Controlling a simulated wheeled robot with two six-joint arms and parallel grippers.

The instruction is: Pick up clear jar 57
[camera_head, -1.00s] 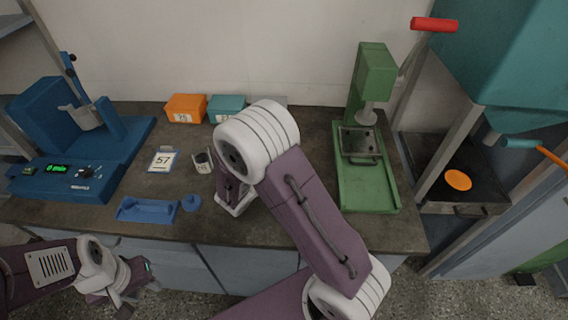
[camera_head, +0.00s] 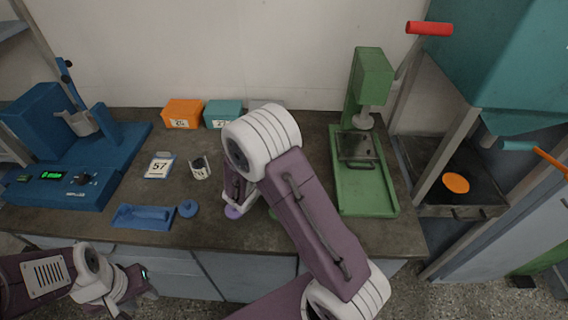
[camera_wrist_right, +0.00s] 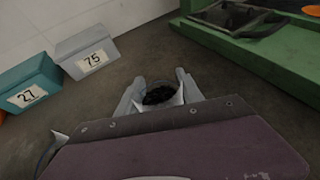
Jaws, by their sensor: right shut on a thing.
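My right gripper (camera_wrist_right: 159,92) is shut on a clear jar (camera_wrist_right: 160,95) with dark grains inside, seen from above in the right wrist view; its number is not readable. In the head view my right arm hides that jar and most of the gripper (camera_head: 238,204). Another small jar (camera_head: 200,168) with a white label and dark contents stands on the counter left of the right gripper; its number is too small to read. A card (camera_head: 159,166) marked 57 lies left of it. My left gripper (camera_head: 140,284) is low at the left, before the counter; its jaws are unclear.
A blue machine (camera_head: 75,160) fills the counter's left end; a green press (camera_head: 366,185) stands right of my arm. Orange (camera_head: 183,113), teal (camera_head: 222,113) and grey (camera_wrist_right: 90,52) boxes line the back. A blue tray (camera_head: 143,216), blue disc (camera_head: 188,208) and purple disc (camera_head: 233,212) lie in front.

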